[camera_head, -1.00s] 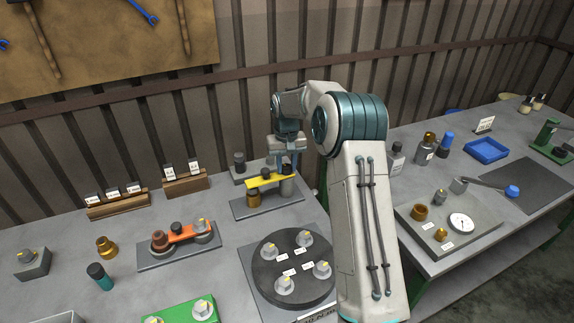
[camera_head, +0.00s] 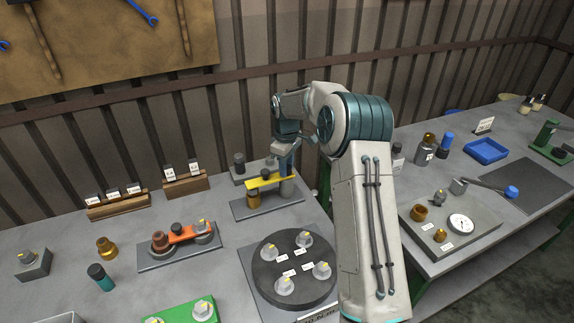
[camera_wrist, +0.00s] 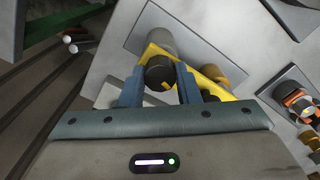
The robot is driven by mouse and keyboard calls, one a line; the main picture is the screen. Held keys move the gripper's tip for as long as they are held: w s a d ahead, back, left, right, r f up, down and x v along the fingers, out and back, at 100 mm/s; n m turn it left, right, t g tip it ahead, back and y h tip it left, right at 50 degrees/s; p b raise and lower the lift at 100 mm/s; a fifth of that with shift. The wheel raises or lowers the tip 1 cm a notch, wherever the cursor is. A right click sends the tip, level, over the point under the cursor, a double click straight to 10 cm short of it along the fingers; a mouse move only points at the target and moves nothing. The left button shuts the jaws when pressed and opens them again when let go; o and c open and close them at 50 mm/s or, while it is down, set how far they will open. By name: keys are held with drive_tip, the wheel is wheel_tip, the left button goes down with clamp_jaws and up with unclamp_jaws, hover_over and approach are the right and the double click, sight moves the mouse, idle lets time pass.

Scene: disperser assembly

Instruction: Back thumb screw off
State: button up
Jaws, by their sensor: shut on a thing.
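The back thumb screw (camera_wrist: 159,74) is a dark round knob with a small yellow mark, seen in the wrist view at one end of a yellow bar (camera_head: 262,182). My gripper (camera_head: 287,172) is shut on this screw, with one blue finger on each side of it. In the head view the fingers hide the screw. The bar also shows in the wrist view (camera_wrist: 223,89). It spans a grey post (camera_head: 287,189) under my gripper and a brass post (camera_head: 253,200), on a grey plate (camera_head: 262,210). I cannot tell whether the screw is still seated.
Beside the bar's left is an orange-bar assembly (camera_head: 188,234). In front is a black round plate (camera_head: 266,272) with several knobs. Label blocks (camera_head: 187,184) stand behind left. A grey block with a dark knob (camera_head: 239,160) is close behind my gripper.

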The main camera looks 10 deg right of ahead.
drive_tip(key=shift+w+r+n, duration=0.1)
drive_tip(key=shift+r+n, duration=0.1)
drive_tip(key=shift+n, duration=0.4)
drive_tip(key=o, duration=1)
drive_tip(key=shift+f, duration=0.1)
drive_tip(key=shift+c, duration=0.2)
wheel_tip(320, 180, up, 14)
drive_tip(key=b, duration=0.1)
